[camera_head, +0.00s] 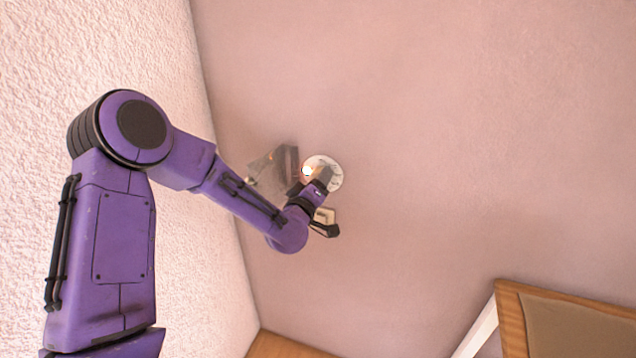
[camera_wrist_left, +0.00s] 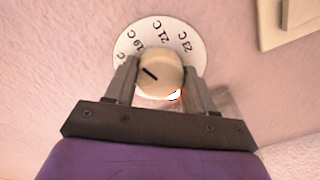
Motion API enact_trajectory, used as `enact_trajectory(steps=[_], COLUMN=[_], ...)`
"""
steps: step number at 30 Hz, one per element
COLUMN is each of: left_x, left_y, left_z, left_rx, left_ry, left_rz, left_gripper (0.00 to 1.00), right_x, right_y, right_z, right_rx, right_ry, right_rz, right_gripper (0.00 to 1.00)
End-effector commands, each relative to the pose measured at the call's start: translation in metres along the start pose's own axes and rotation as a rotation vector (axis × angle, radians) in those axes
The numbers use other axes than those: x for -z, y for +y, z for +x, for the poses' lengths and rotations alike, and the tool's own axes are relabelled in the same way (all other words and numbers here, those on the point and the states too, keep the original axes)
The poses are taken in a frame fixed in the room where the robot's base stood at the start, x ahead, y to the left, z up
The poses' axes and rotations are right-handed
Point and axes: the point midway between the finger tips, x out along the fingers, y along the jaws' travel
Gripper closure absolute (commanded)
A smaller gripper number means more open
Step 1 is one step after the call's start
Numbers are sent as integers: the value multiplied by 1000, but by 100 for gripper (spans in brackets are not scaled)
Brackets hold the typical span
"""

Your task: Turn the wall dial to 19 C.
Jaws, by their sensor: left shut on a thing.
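The wall dial is a round white plate (camera_head: 334,181) on the pink wall, partly hidden by my left gripper in the head view. In the left wrist view the plate (camera_wrist_left: 128,47) carries the labels 19 C, 21 C and 23 C, plus a partly hidden label at the left. A cream knob (camera_wrist_left: 163,66) with a short dark mark sits in its middle. The mark is on the knob's left part, nearest the left-hand labels; its exact reading is unclear. My left gripper (camera_wrist_left: 160,82) is shut on the knob, one finger on each side. My right gripper is out of view.
A cream switch plate (camera_head: 325,214) is on the wall just below the dial; it also shows in the left wrist view (camera_wrist_left: 283,22). A grey, see-through lamp-like fixture (camera_head: 270,168) is close to the dial's left. Wooden furniture (camera_head: 510,315) stands at bottom right. The wall to the right is bare.

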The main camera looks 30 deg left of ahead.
Motion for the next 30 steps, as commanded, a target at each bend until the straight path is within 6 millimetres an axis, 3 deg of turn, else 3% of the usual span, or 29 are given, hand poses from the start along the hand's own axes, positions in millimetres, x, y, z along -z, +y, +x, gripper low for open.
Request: enact_trajectory(steps=[9, 25, 26, 27, 28, 30], left_x=[0, 0, 0, 0, 0, 0], left_y=[0, -1, -1, -1, -1, 0], left_z=[0, 0, 0, 0, 0, 0], left_rx=[0, 1, 1, 1, 1, 1], left_ry=[0, 0, 0, 0, 0, -1], left_rz=[111, 131, 130, 130, 130, 130], left_gripper=[76, 76, 39, 26, 20, 20], right_x=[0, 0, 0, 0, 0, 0], right_y=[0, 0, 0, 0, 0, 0], right_z=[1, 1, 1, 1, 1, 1], right_rx=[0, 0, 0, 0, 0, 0], right_ry=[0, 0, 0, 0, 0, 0], right_rz=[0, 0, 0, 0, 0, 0], right_gripper=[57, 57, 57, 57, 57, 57])
